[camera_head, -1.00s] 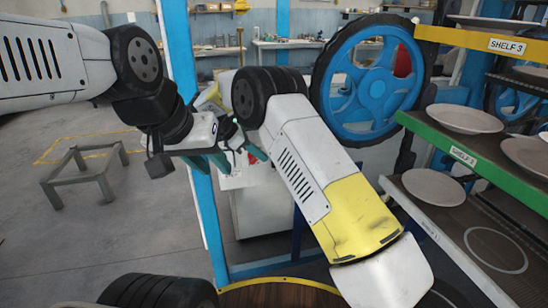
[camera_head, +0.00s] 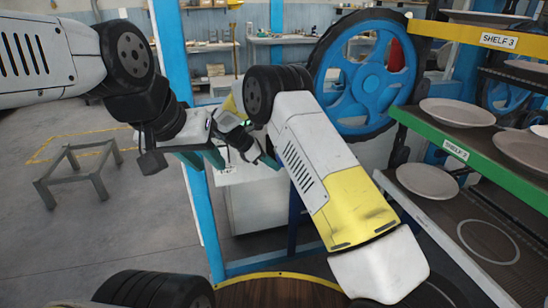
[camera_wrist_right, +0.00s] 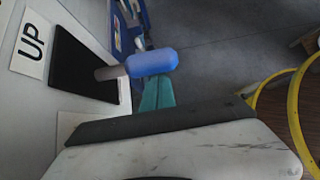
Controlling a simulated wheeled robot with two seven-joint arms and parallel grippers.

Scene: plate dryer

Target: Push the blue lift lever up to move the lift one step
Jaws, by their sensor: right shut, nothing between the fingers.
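The blue lift lever (camera_wrist_right: 152,63) shows in the right wrist view, its pale shaft coming out of a black slot panel (camera_wrist_right: 82,66). A white "UP" label (camera_wrist_right: 31,43) is beside the panel. My right gripper (camera_wrist_right: 157,92) has its teal fingers shut and empty. In that view they appear right beside the blue knob, partly behind it; whether they touch is unclear.
A large blue wheel (camera_head: 365,75) stands behind my right arm. Plate shelves, with a green Shelf 2 edge (camera_head: 470,160) and a yellow Shelf 3 edge (camera_head: 480,37), fill the right side. A blue post (camera_head: 172,60) is near my left gripper. A low grey stand (camera_head: 80,170) is on the floor.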

